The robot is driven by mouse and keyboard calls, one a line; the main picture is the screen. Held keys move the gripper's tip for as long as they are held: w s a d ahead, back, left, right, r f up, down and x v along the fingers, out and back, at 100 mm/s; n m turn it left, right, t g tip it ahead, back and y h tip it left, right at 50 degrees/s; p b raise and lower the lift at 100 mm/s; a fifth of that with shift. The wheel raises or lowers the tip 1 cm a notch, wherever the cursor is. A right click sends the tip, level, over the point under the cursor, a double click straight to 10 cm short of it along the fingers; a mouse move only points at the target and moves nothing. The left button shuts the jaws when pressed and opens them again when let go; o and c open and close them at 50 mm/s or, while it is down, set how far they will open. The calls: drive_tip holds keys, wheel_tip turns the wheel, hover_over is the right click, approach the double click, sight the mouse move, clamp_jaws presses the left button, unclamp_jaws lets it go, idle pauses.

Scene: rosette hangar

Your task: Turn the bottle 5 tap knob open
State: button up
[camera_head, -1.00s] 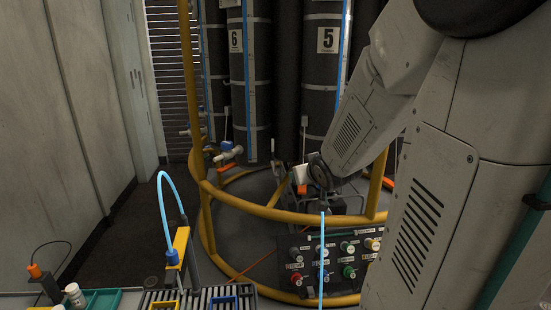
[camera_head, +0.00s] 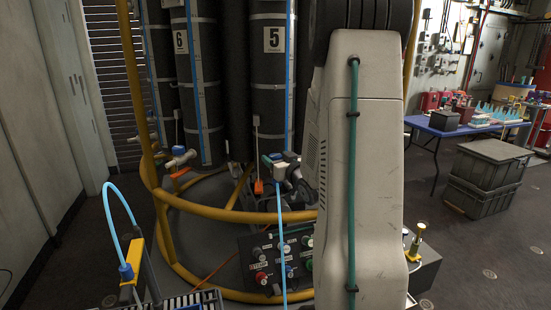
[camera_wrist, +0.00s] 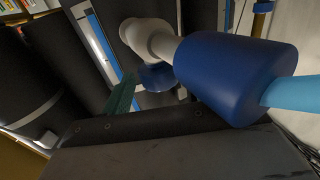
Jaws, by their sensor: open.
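Bottle 5 is the tall dark cylinder (camera_head: 273,80) with the "5" label in the head view. Its tap (camera_head: 271,159) is at its base, small and partly covered, with blue and white parts. In the wrist view a pale tap body (camera_wrist: 150,38) runs to a large blue cylindrical fitting (camera_wrist: 225,75) with a light blue hose (camera_wrist: 292,92). A darker blue knob-like part (camera_wrist: 157,76) sits under the pale body, partly hidden. My gripper (camera_head: 297,182) is open close to the tap, mostly hidden behind my arm. Whether it touches the knob cannot be told.
A yellow ring rail (camera_head: 235,215) surrounds the bottles. A control panel (camera_head: 262,262) with several knobs stands in front. Bottle 6 (camera_head: 202,95) is to the left.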

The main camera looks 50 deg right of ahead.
drive_tip(key=shift+w+d, duration=0.25)
drive_tip(key=shift+w, duration=0.35)
drive_tip(key=c, duration=1)
drive_tip(key=shift+y, duration=0.3)
drive_tip(key=shift+s+d+n+t+y, duration=0.1)
drive_tip(key=shift+n+t+y, duration=0.3)
drive_tip(key=shift+n+y, duration=1.9)
drive_tip(key=shift+y, duration=0.8)
drive_tip(key=shift+n+y, duration=1.2)
drive_tip(key=shift+y, duration=1.1)
